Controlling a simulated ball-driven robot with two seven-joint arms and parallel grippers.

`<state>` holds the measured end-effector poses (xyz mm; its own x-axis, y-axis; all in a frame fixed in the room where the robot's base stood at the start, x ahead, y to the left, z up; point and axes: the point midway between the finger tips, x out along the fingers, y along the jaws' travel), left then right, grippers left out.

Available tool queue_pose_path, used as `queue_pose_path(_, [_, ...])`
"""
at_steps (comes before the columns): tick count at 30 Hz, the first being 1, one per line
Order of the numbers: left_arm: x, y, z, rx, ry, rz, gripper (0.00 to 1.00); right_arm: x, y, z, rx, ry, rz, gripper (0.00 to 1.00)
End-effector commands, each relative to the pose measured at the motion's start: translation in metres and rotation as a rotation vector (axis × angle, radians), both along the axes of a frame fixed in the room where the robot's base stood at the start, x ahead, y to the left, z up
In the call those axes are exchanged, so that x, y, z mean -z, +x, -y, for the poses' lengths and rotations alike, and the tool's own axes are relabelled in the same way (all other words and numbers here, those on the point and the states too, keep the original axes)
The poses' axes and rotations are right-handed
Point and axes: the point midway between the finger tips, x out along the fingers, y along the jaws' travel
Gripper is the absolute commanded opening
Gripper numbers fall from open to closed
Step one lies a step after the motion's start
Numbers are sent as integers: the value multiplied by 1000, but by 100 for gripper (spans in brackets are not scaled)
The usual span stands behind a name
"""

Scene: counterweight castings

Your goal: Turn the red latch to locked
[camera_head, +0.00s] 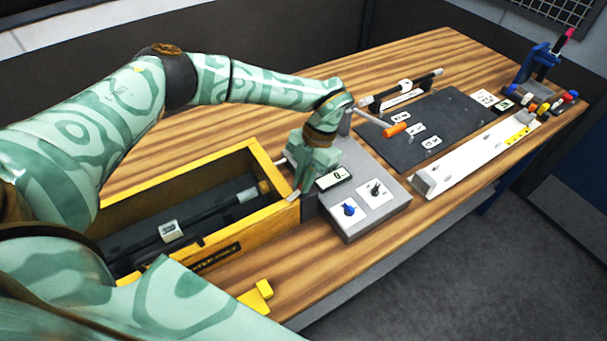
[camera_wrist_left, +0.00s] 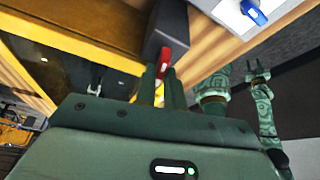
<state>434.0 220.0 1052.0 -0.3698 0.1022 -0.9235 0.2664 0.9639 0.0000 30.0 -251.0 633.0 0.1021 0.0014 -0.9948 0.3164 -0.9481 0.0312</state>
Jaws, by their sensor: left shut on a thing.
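The red latch (camera_wrist_left: 165,60) shows in the left wrist view, beside a dark grey block (camera_wrist_left: 166,25) at the end of the yellow wooden box. My left gripper (camera_wrist_left: 164,82) is shut on the red latch, with its fingers on either side. In the head view my left gripper (camera_head: 298,195) points down between the yellow box (camera_head: 272,222) and the grey control box, and it hides most of the latch. Lock markings cannot be read. My right gripper (camera_wrist_left: 257,72) shows small in the left wrist view, with its fingers apart and nothing between them.
The grey control box (camera_head: 372,222) has a blue knob (camera_head: 348,208), a black knob and a small display close to my left gripper. A dark mat (camera_head: 440,125) and a white rail (camera_head: 470,160) lie farther right. A yellow piece (camera_head: 258,296) lies near the front edge.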

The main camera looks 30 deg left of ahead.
Motion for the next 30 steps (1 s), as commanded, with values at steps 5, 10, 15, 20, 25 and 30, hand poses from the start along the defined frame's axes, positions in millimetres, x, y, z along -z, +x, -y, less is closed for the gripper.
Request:
queue_pose_path(5, [-3,2,-1,117,1,4,0,-9,1,0,0,0,2,36])
queue_pose_path(10, [-2,2,-1,198,1,5,0,-13,1,0,0,0,3,36])
queue_pose_path(15, [-2,2,-1,242,0,5,0,-15,2,0,0,0,3,36])
queue_pose_path(20, [-1,2,-1,260,0,5,0,-16,2,0,-1,-1,3,36])
queue_pose_path(25, [-1,2,-1,264,0,5,0,-15,1,1,-1,-2,4,36])
queue_pose_path(30, [-1,2,-1,263,0,5,0,-15,1,2,-1,-2,4,36])
